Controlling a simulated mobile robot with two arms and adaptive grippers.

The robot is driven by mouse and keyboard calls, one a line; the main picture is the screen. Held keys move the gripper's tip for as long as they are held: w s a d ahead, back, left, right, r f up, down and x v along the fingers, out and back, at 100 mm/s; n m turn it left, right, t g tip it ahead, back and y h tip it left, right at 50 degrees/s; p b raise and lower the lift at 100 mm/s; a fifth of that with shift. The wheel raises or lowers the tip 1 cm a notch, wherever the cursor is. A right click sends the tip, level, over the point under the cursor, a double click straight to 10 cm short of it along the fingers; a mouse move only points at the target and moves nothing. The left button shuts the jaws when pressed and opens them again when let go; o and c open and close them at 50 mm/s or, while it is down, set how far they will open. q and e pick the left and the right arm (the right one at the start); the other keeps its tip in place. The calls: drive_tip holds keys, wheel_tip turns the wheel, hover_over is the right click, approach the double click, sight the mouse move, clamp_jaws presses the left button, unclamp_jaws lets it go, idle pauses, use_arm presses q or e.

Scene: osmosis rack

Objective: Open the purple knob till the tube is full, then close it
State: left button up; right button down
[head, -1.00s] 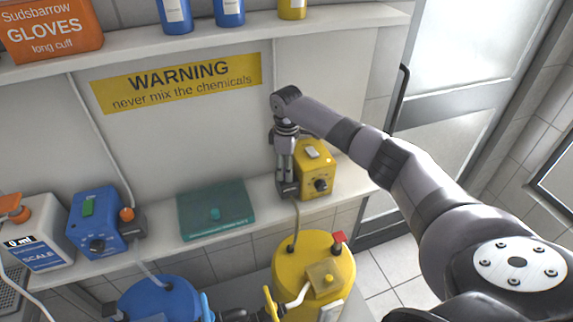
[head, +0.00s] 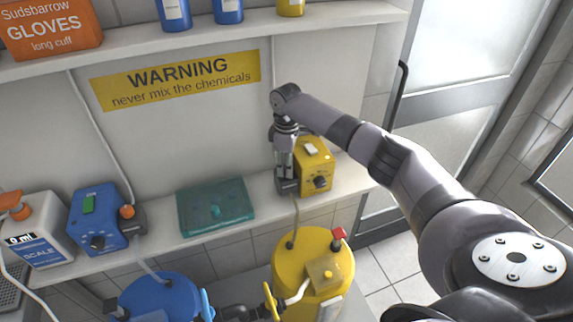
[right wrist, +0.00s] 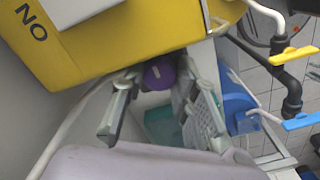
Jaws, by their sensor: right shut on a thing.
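My right gripper (head: 287,188) reaches down beside the left side of the yellow box (head: 317,157) with a black dial on the shelf. In the right wrist view, a small purple knob (right wrist: 159,74) shows between the tips of the two fingers of this gripper (right wrist: 157,92), which is shut on it. In the head view the gripper hides the knob. A thin pale tube (head: 297,208) runs from below the gripper to the yellow barrel (head: 290,262). How full any tube is cannot be told. My left gripper is not in view.
A blue box (head: 95,222) and a scale (head: 38,238) reading 0 ml stand at the left of the shelf (head: 150,247). A teal case (head: 215,192) lies mid-shelf. A blue barrel (head: 160,290) stands below, near pipes with yellow and blue valve handles.

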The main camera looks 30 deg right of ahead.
drive_tip(key=n, duration=0.4)
drive_tip(key=shift+w, duration=0.1)
drive_tip(key=n, duration=0.4)
drive_tip(key=shift+n, duration=0.5)
idle(0.4)
drive_tip(key=c, duration=1.5)
unclamp_jaws()
drive_tip(key=shift+c, duration=0.2)
wheel_tip(320, 180, up, 12)
drive_tip(key=shift+o, duration=0.5)
drive_tip(key=shift+a, duration=0.1)
